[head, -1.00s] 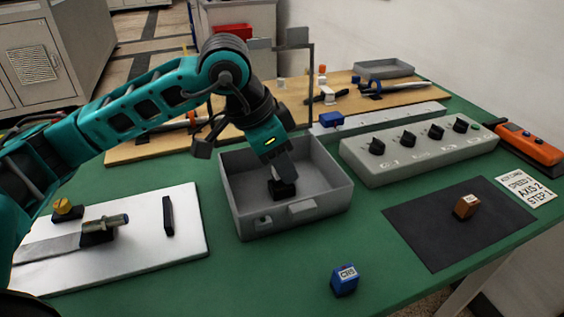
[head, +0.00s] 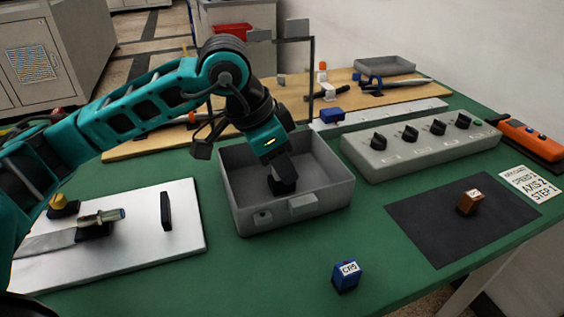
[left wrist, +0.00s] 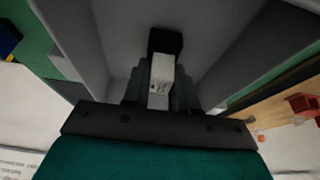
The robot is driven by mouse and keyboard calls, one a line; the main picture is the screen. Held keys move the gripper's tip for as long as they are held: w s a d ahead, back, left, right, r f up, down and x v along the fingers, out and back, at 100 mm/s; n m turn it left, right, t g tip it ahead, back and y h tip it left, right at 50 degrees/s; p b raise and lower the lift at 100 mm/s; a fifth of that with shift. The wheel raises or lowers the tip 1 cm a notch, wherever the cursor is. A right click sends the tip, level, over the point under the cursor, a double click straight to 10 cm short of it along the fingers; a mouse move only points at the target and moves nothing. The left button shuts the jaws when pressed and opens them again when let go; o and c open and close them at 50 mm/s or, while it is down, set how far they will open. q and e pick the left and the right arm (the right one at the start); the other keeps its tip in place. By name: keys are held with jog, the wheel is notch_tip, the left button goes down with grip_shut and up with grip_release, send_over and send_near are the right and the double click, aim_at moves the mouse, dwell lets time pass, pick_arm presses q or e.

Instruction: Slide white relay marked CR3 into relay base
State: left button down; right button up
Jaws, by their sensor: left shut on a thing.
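My left gripper (head: 281,176) reaches down into the grey open box (head: 247,211). In the left wrist view, its fingers (left wrist: 160,98) are shut on a white relay (left wrist: 161,70). Dark marks show on the relay, but I cannot read them. A black block (left wrist: 165,40), which looks like the relay base, is at the relay's far end. It also shows under the gripper in the head view (head: 283,186). I cannot tell whether the relay is in the base or only against it. The fingers hide the relay in the head view. My right gripper is not in view.
The box walls stand close around the gripper. A blue relay (head: 346,277) sits in front, and a brown block (head: 470,202) on a black mat (head: 420,226). A grey knob panel (head: 375,168) is on the right, a white board (head: 186,232) on the left.

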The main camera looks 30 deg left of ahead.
pick_arm(q)
jog(key=shift+s+f+b, duration=0.15)
jog(key=shift+f+b, duration=0.15)
dwell(0.7)
jog(key=shift+f+b, duration=0.1)
jog(key=shift+b, duration=0.45)
dwell(0.4)
jog(key=shift+r, duration=0.3)
jog(key=shift+r, duration=0.4)
jog(key=shift+r+b, duration=0.1)
jog(key=shift+b, duration=0.6)
dwell(1.6)
jog(key=shift+f+b, duration=0.45)
jog(key=shift+b, duration=0.05)
